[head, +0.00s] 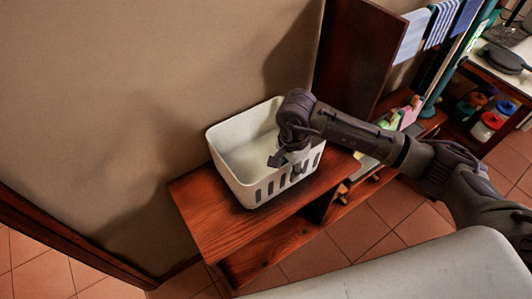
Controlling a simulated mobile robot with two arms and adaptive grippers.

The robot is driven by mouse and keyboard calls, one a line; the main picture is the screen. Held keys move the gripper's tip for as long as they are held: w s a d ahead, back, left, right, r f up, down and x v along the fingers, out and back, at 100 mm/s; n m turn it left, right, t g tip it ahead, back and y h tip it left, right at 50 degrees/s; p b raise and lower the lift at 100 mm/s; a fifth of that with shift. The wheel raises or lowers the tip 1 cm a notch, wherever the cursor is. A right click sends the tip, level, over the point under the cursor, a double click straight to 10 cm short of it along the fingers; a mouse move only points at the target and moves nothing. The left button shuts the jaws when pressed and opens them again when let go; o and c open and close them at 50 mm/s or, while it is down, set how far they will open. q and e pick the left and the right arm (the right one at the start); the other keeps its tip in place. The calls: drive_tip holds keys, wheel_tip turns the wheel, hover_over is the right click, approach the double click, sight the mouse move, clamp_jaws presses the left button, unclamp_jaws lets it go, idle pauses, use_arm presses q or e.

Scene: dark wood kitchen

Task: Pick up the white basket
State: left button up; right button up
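The white basket (228,158) stands upright on a low dark wood bench against the wall. It has slots along its lower sides, and the inside that shows looks empty. My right gripper (282,161) reaches in from the right and points down over the basket's right part. Its fingers overlap the basket's near right wall. I cannot tell whether they touch the wall, and the finger gap is too small to judge. My arm hides the basket's right corner. My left gripper is not in view.
The wood bench (205,205) has bare room left of the basket. A tall wood panel (350,60) rises behind my arm. Striped towels (440,22) and a counter with a dark pan (502,58) are at the upper right. A pale surface (430,270) fills the bottom right.

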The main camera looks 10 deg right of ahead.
drive_tip(key=shift+w+f, duration=0.1)
drive_tip(key=shift+f, duration=1.4)
clamp_jaws()
drive_tip(key=shift+r, duration=0.1)
